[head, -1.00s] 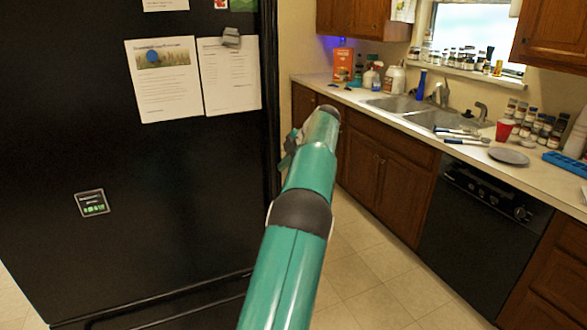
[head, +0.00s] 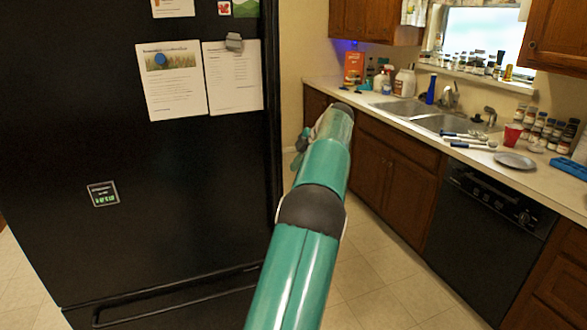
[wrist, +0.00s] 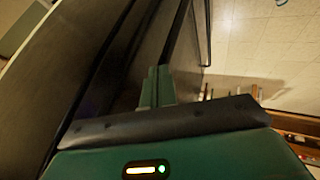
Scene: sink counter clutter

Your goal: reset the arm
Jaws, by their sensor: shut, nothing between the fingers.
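My arm (head: 305,225), green with dark joint bands, reaches forward from the bottom middle of the head view. Its far end is in front of the gap between the black fridge and the counter. My gripper (wrist: 157,88) shows in the wrist view as two green fingers close together, shut and empty. In the head view the fingers are mostly hidden behind the arm. Dark panels, likely the fridge, fill much of the left of the wrist view; I cannot tell how far the fingers are from them.
The black fridge (head: 150,240) fills the left. At right, a counter holds the sink (head: 400,106), a blue bottle (head: 431,90), a red cup (head: 512,135), a grey plate (head: 515,161) and several jars. The dishwasher (head: 480,225) is below. Tile floor (head: 375,280) is open between.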

